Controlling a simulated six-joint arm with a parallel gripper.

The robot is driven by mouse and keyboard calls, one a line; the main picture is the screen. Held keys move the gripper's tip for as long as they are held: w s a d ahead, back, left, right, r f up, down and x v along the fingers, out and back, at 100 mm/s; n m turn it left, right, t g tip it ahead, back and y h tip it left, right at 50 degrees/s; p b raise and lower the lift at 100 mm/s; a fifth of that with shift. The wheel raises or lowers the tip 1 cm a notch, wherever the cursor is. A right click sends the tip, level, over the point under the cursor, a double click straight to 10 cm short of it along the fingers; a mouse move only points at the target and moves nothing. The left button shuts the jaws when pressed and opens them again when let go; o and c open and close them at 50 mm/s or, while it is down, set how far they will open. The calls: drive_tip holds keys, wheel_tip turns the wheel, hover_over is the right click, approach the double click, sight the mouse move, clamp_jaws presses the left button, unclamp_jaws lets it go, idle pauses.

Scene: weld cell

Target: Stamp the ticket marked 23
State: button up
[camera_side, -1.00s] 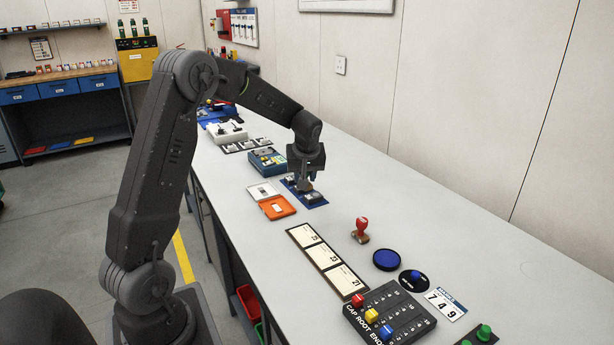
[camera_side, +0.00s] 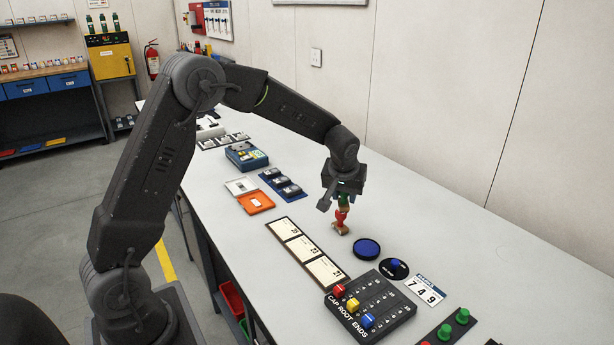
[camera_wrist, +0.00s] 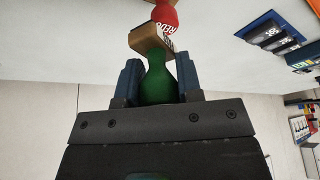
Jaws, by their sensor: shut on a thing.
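The ticket marked 23 (camera_side: 300,248) is the middle of three cream tickets in a dark tray (camera_side: 326,288); no stamp mark shows on it. My gripper (camera_side: 345,194) is right of and above the tray. It is shut on the green handle of a stamp (camera_side: 346,201), which also fills the space between the blue jaws in the wrist view (camera_wrist: 158,78). Its wooden block (camera_wrist: 146,38) points away from the jaws. A red-handled stamp (camera_side: 340,217) stands on the bench directly below; I cannot tell whether the two touch. A round blue pad (camera_side: 367,248) lies to the right.
A black board with red, yellow and blue knobs (camera_side: 371,305) lies in front. A black disc with a blue knob (camera_side: 393,268) and a 749 card (camera_side: 426,289) lie right. A blue tray of dark blocks (camera_side: 282,185) and an orange case (camera_side: 256,202) lie behind left.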

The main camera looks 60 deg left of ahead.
drive_tip(key=w+d+f+m+h, duration=0.1)
drive_tip(key=d+m, duration=0.2)
drive_tip(key=d, duration=0.6)
drive_tip(key=shift+t, duration=0.3)
drive_tip(key=shift+w+a+f, duration=0.1)
drive_tip(key=shift+f, duration=1.4)
drive_tip(key=shift+w+a+f, duration=0.1)
drive_tip(key=shift+f, duration=1.35)
drive_tip(key=shift+f, duration=0.5)
drive_tip(key=shift+r, duration=0.1)
wheel_tip(320, 180, up, 7)
